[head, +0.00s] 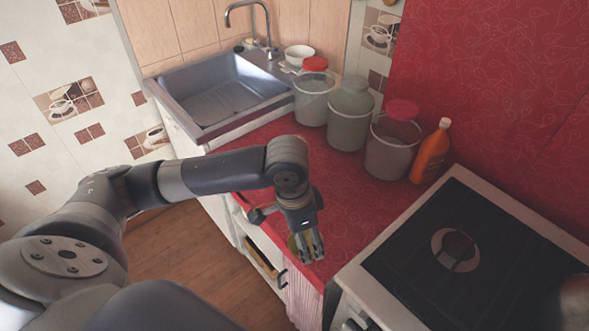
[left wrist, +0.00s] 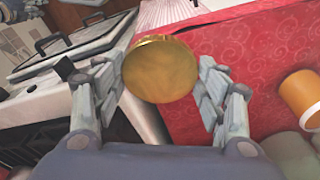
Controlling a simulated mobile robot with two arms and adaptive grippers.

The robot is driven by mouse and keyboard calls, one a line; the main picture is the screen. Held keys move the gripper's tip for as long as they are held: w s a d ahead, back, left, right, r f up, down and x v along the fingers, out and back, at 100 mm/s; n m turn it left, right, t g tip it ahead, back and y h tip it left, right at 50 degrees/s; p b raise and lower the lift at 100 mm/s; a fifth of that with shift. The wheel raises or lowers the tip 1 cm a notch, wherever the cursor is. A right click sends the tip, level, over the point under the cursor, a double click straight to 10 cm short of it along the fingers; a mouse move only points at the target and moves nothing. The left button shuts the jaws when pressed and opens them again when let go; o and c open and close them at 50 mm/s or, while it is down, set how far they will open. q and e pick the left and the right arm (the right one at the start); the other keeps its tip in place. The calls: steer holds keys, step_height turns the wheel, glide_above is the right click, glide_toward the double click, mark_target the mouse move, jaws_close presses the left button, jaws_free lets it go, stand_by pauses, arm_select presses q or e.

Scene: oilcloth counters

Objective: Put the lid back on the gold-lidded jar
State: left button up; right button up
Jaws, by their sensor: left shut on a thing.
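My left gripper (head: 310,248) is above the front edge of the red counter, near the stove. It is shut on a round gold lid (left wrist: 160,68), which sits between the fingers in the left wrist view (left wrist: 163,85). In the head view only a sliver of the lid (head: 292,247) shows beside the fingers. Three large greyish jars stand at the back of the counter. The left jar (head: 313,103) and the right jar (head: 388,157) have red tops. The middle jar (head: 349,122) is grey-green with no red top; I cannot tell whether it is open.
An orange bottle (head: 430,155) with a white cap stands right of the jars. A stove (head: 400,245) with a dark top lies to the right, holding a small dark-red round item (head: 458,250). A sink (head: 222,98) and white bowl (head: 299,54) are at back left. The middle counter is clear.

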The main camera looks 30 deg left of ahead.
arm_select(q)
steer(key=s+r+n, duration=0.1)
steer(key=r+n, duration=0.3)
steer(key=r, duration=0.1)
steer(key=s+r+n+y, duration=0.1)
steer(key=r+n, duration=0.2)
steer(key=shift+s+r+t, duration=0.15)
steer(key=shift+s+t, duration=0.15)
steer(key=shift+s+a+r+n, duration=0.1)
steer(key=shift+s+r+n, duration=0.1)
steer(key=shift+r+n, duration=0.3)
steer(key=shift+f, duration=0.15)
